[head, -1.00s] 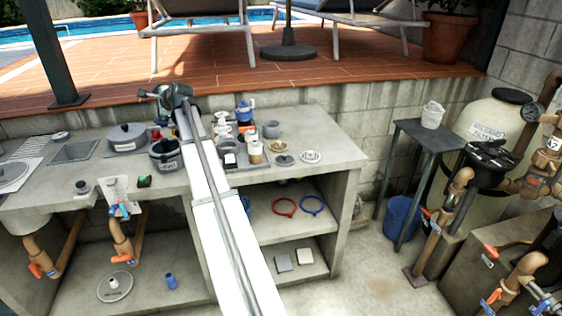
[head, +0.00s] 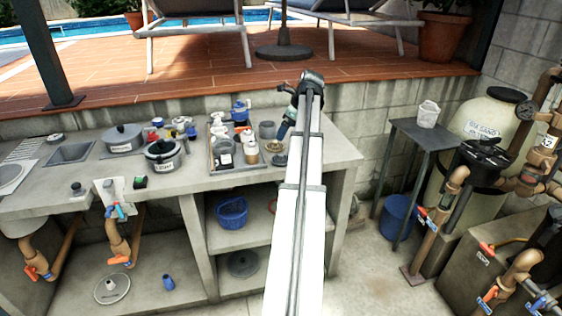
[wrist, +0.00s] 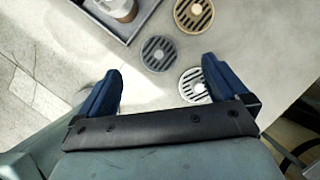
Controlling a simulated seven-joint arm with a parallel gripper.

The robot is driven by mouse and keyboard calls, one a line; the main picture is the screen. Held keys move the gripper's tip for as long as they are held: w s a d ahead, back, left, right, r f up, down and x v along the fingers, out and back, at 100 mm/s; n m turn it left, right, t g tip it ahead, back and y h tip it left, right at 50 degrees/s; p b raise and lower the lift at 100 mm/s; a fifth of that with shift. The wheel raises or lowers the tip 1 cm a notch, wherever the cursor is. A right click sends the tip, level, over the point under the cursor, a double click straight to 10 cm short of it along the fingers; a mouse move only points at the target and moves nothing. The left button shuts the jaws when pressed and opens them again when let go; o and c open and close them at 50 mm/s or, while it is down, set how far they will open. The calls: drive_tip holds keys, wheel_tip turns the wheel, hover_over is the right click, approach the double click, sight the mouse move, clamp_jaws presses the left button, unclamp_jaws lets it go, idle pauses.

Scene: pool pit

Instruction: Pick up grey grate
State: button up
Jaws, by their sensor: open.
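The grey grate (wrist: 158,53), a round slotted disc, lies flat on the counter in the wrist view, between a tan grate (wrist: 193,12) and a white grate (wrist: 193,84). My gripper (wrist: 162,68) is open and empty, its blue fingers pointing down at the counter. The grey grate shows in the gap between the fingertips, slightly beyond them; the height above it is unclear. The right finger partly covers the white grate. In the head view my gripper (head: 284,128) is over the counter, right of the tray, and I cannot make out the grey grate there.
A grey tray (head: 213,160) with several bottles and jars stands close left of the grates. A dark pot (head: 164,155) is farther left on the counter. The wall (head: 350,128) rises behind the counter. A side table (head: 425,133) stands to the right.

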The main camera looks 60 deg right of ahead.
drive_tip(key=s+m, duration=0.1)
drive_tip(key=s, duration=0.2)
hover_over(282, 155)
drive_tip(key=s, duration=0.3)
drive_tip(key=shift+g, duration=0.3)
wheel_tip(282, 155, down, 8)
drive_tip(key=shift+d+f, duration=0.1)
drive_tip(key=shift+d, duration=0.05)
drive_tip(key=shift+w+a+x, duration=0.15)
drive_tip(key=shift+x, duration=1.15)
drive_tip(key=shift+w+a+x, duration=0.15)
drive_tip(key=shift+x, duration=1.15)
drive_tip(key=shift+c, duration=0.2)
drive_tip(key=c, duration=0.8)
drive_tip(key=shift+c, duration=0.2)
drive_tip(key=shift+r, duration=0.2)
